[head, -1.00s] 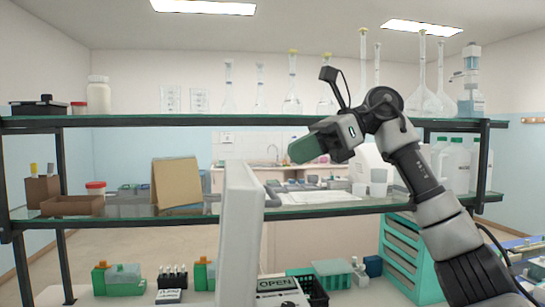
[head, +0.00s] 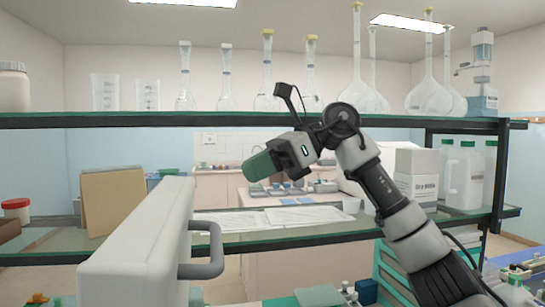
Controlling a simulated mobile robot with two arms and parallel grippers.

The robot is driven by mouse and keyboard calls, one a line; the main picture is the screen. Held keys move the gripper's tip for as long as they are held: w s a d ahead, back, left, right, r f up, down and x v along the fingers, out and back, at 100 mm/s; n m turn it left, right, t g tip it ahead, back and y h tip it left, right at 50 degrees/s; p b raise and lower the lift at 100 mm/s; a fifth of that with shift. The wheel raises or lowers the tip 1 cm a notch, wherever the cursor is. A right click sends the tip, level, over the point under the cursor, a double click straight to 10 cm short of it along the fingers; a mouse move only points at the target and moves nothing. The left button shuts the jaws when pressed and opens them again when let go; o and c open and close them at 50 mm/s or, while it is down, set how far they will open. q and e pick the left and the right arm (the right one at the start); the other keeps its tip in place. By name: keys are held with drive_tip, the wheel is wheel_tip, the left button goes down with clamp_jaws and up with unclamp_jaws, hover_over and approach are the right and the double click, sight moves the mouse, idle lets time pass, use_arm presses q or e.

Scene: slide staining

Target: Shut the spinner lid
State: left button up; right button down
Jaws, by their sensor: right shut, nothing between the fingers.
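The spinner lid is a thick white panel (head: 140,250) at the lower left, standing raised and seen nearly edge-on. Its grey bar handle (head: 207,250) sticks out from its right face. The spinner's body below is out of view. My right gripper (head: 258,167) is shut and empty, its green fingers pointing left. It shows above and to the right of the lid and handle, apart from them, in front of the shelf. My left gripper is out of view.
A glass shelf unit spans the view, with glass flasks (head: 430,95) on its upper board (head: 80,121). The lower shelf holds a tan board (head: 110,200), papers (head: 300,216), a white box (head: 416,175) and white jugs (head: 466,180). A teal drawer unit (head: 392,268) stands at lower right.

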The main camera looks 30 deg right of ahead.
drive_tip(key=w+a+f+p, duration=0.1)
drive_tip(key=w+a+p, duration=0.1)
drive_tip(key=a, duration=0.5)
drive_tip(key=shift+w+f, duration=0.25)
drive_tip(key=shift+a+r, duration=0.1)
